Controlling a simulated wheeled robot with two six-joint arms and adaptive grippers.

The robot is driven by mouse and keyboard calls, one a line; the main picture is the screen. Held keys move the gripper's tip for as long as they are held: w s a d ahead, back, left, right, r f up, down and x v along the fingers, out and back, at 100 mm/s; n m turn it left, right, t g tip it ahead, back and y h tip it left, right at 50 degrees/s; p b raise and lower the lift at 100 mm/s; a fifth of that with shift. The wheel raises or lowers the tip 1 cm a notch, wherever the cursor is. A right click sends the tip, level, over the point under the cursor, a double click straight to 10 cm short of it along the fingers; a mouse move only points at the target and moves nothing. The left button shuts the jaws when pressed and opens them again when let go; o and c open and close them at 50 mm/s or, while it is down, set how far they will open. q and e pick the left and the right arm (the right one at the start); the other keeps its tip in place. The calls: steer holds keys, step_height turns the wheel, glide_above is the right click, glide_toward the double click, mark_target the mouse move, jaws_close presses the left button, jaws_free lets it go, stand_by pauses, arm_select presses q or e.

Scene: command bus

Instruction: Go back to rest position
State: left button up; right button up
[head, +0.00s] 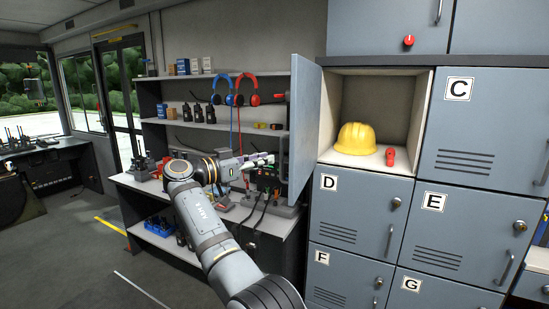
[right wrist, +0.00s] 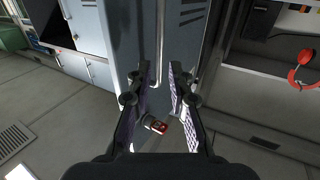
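My right gripper (head: 262,160) reaches in from below in the head view, its fingers pointing toward the open grey locker door (head: 305,120). In the right wrist view its two fingers (right wrist: 160,78) are apart with nothing held between them. The door's long vertical handle (right wrist: 158,42) shows beyond and between the fingertips; I cannot tell whether they touch it. My left gripper is in neither view.
The open locker compartment (head: 420,80) holds a yellow helmet (head: 356,138) and a small red item (head: 390,156). Closed lockers (head: 345,235) stand below. Shelves with headsets (head: 247,88) and a cluttered counter (head: 265,222) are left of the door. Floor (head: 90,270) at left is clear.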

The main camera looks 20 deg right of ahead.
steer(key=shift+s+a, duration=0.15)
steer(key=shift+a, duration=0.25)
